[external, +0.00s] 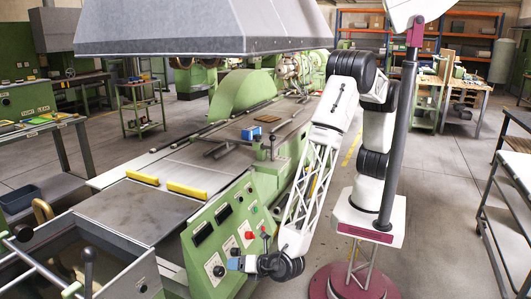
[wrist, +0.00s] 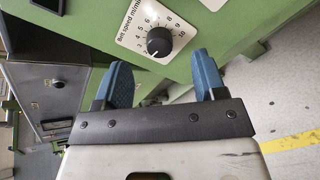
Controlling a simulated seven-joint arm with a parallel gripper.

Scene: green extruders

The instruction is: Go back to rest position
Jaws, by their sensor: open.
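My gripper (external: 236,263) is low in front of the green control panel (external: 214,240) of the machine, on the panel's lower right part. In the wrist view my gripper (wrist: 161,78) has its two blue fingers spread apart with nothing between the tips. A black knob (wrist: 158,42) on a white numbered dial plate lies just beyond the fingertips, between them in the picture. I cannot tell whether a finger touches the panel. My arm (external: 320,160) reaches down from its stand to the right of the machine.
The machine bed with yellow bars (external: 188,190) and a blue block (external: 251,133) lies behind the panel. A big grey hood (external: 200,28) hangs above. A side table (external: 515,170) stands at the right. Open floor (external: 440,200) lies between my stand and that table.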

